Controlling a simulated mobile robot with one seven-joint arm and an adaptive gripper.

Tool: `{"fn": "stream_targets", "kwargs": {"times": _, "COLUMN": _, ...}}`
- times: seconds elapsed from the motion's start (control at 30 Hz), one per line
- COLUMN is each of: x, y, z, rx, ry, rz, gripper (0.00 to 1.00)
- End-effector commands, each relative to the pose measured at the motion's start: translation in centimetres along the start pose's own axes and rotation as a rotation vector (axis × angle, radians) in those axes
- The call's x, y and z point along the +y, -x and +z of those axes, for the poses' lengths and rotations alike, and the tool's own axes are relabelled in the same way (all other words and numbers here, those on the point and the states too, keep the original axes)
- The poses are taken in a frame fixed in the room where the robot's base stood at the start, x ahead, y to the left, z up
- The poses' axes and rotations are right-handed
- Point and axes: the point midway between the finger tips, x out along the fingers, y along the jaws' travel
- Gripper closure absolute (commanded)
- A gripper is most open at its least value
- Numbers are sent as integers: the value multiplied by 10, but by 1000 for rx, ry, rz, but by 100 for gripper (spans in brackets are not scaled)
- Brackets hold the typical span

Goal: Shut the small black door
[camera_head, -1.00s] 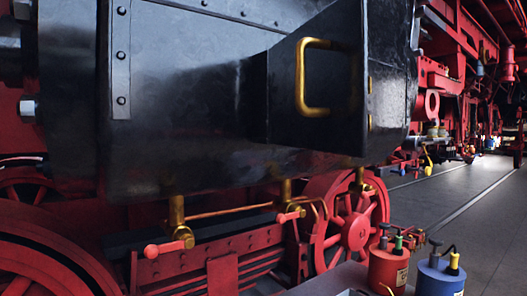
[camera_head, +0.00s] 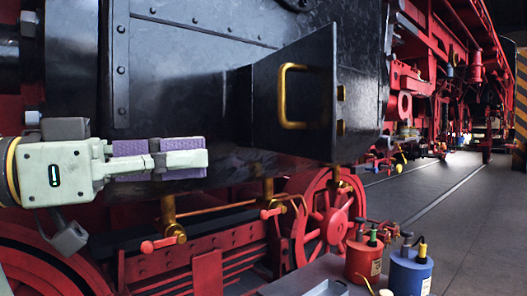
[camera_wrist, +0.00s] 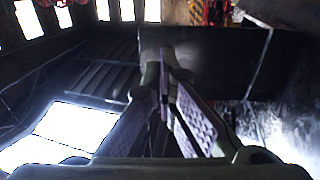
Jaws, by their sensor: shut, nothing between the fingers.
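The small black door (camera_head: 309,88) stands open, swung out from the black side of the locomotive (camera_head: 190,70). It carries a brass handle (camera_head: 283,98) on the face toward me, and brass hinge pieces show near its right edge. My gripper (camera_head: 205,160) is in the head view at the left, pointing right, in front of the locomotive's lower side. It is shut and empty, apart from the door, to the left of and lower than the handle. In the wrist view, the fingers (camera_wrist: 172,75) meet at the tips; the dark surfaces beyond them are hard to make out.
Brass fittings with red levers (camera_head: 165,240) hang below the locomotive side. A red can (camera_head: 363,262) and a blue can (camera_head: 409,272) stand on a grey surface at the lower right. The floor (camera_head: 450,210) at the right is clear.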

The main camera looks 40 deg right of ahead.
Motion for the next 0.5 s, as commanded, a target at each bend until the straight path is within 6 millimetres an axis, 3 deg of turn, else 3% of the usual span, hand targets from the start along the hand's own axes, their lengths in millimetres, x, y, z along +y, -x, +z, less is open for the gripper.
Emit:
{"fn": "stream_targets", "kwargs": {"times": 0.27, "x": 7, "y": -31, "z": 2, "rx": -26, "ry": 2, "rz": 31, "gripper": 100}}
{"fn": "stream_targets", "kwargs": {"times": 0.5, "x": 8, "y": -83, "z": 2, "rx": -24, "ry": 0, "rz": 30, "gripper": 100}}
